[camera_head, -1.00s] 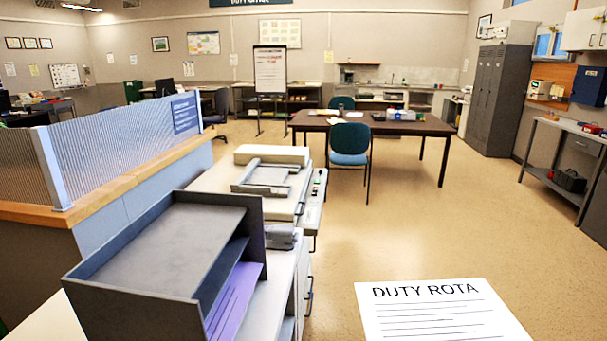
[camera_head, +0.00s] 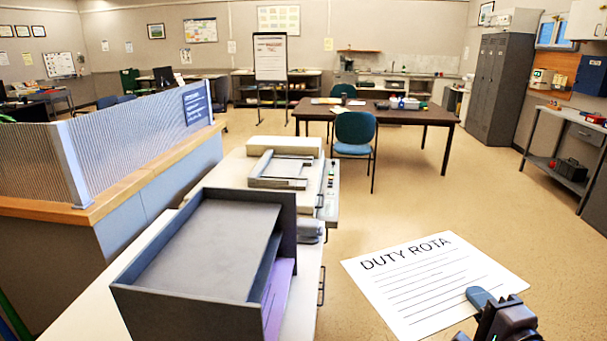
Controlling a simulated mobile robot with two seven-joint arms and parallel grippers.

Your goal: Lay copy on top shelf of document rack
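The copy, a white sheet headed DUTY ROTA (camera_head: 425,285), is at the lower right, held up in front of me and apart from the rack. My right gripper (camera_head: 480,298) is at its lower right edge, with a blue-grey fingertip lying over the sheet; it appears shut on the copy. The dark grey document rack (camera_head: 190,318) stands on the counter to the left of the sheet. Its top shelf (camera_head: 208,245) is bare. A purple sheet (camera_head: 279,293) shows on a shelf below. My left gripper is out of view.
A copier (camera_head: 283,147) stands behind the rack on the same counter. A counter screen with a wooden ledge (camera_head: 120,195) runs along the left. A table (camera_head: 420,118) and a blue chair (camera_head: 355,135) are farther back. Open floor lies to the right.

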